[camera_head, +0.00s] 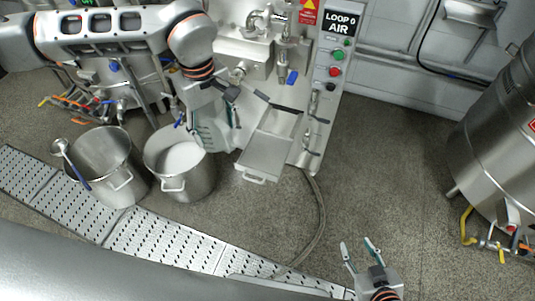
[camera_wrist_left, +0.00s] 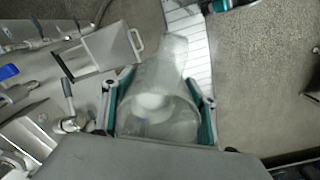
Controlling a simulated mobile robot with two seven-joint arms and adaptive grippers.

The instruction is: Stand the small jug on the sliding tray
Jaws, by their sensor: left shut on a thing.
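The small jug is clear and see-through, with something pale inside; it shows in the left wrist view (camera_wrist_left: 160,75) between the teal fingers of my left gripper (camera_wrist_left: 160,108). In the head view the jug (camera_head: 208,136) hangs from my left gripper (camera_head: 222,112), above and beside the right pot. The gripper is shut on it, and the arm partly hides both. The sliding tray (camera_head: 262,155) is a flat metal tray with a front handle, just right of the jug; it also shows in the left wrist view (camera_wrist_left: 112,45). My right gripper (camera_head: 362,250) is open and empty near the bottom.
A steel pot with white contents (camera_head: 175,190) stands below the left gripper. Another pot (camera_head: 118,190) with a ladle (camera_head: 68,160) is left of it. The control panel (camera_head: 333,70) rises behind the tray.

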